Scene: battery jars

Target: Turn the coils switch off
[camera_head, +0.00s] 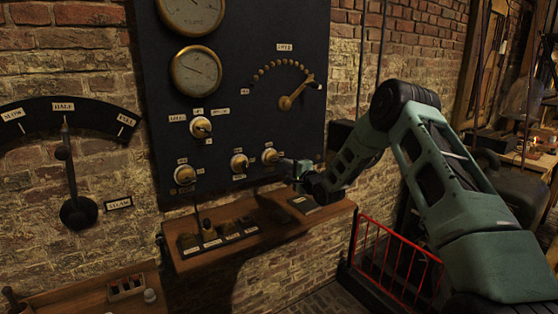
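A fourth switch (201,127) sits higher up. Their small labels are too small to read, so I cannot tell which is the coils switch. My gripper (286,167) is at the panel's lower right, its tip just right of and below the right switch. I cannot tell whether it touches the switch, or whether its fingers are open.
A large brass lever (296,93) with an arc of studs is above my gripper. Two round gauges are at the upper left. A red railing (398,258) stands at the lower right.

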